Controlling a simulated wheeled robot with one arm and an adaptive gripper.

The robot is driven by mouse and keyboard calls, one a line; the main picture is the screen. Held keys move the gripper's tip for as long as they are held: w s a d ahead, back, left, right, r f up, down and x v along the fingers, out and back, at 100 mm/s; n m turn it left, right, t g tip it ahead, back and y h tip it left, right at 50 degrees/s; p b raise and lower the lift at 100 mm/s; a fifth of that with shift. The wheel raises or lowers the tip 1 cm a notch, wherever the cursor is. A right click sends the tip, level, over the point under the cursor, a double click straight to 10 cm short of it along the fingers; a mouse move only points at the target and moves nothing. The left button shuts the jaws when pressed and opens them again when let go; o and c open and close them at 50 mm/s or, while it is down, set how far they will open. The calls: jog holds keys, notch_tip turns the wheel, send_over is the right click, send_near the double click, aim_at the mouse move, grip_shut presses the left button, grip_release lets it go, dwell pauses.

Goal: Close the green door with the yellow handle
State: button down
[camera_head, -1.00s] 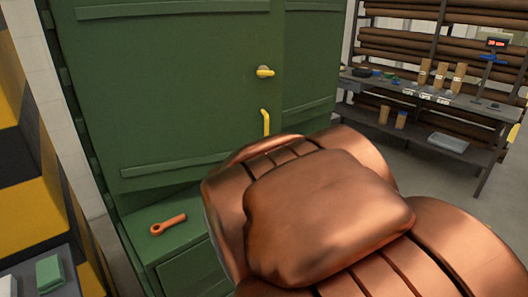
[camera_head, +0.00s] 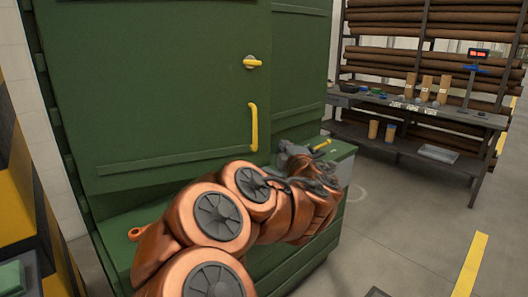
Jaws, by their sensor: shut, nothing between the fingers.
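The green door (camera_head: 150,95) fills the left and middle of the view, above a green base ledge. A long vertical yellow handle (camera_head: 253,127) is near its right edge, with a small yellow latch (camera_head: 252,62) above. The door's right edge stands out against another green panel (camera_head: 298,70); I cannot tell how far it stands from its frame. My copper arm crosses below the handle. My grey gripper (camera_head: 300,160) is at its far end, right of and lower than the handle, apart from it. It is shut and empty, partly hidden by the arm and cables.
A yellow bar (camera_head: 321,145) shows on the green ledge beside my gripper. An orange tool (camera_head: 137,233) lies on the ledge at left, partly hidden by my arm. A grey shelf table (camera_head: 440,113) with small items stands at right. The floor (camera_head: 390,220) between is clear.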

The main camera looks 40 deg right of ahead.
notch_tip(320, 180, down, 3)
jog(key=n+t+y+b, duration=0.1)
jog(key=n+y, duration=0.1)
jog(key=n, duration=0.1)
jog(key=p, duration=0.5)
send_near(261, 138)
jog(key=shift+t+y, duration=0.3)
jog(key=shift+y, duration=0.1)
jog(key=shift+d+x, duration=0.1)
jog(key=shift+x, duration=1.7)
jog(key=shift+d+x, duration=0.15)
jog(key=shift+x, duration=1.65)
jog(key=shift+s+f, duration=0.1)
jog(key=shift+f, duration=0.05)
